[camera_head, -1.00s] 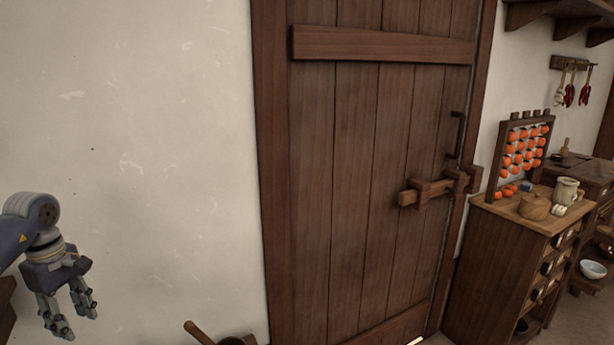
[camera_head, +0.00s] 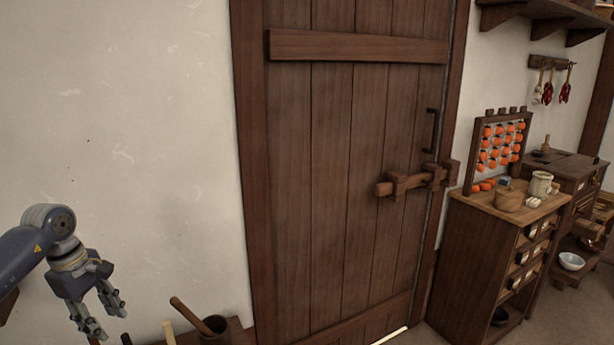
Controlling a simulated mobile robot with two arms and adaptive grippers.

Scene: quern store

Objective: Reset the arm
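My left gripper (camera_head: 107,317) hangs at the lower left, in front of the pale plaster wall. Its fingers point down and to the right and stand apart, with nothing between them. My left arm (camera_head: 30,250) comes in from the left edge. My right gripper and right arm do not show.
A closed plank door (camera_head: 345,180) with a wooden bolt (camera_head: 405,182) fills the middle. A cabinet (camera_head: 480,260) bearing a rack of orange pieces (camera_head: 500,147) stands to its right. A wooden mortar (camera_head: 215,328) is at the lower edge, close right of the gripper. Bare floor shows lower right.

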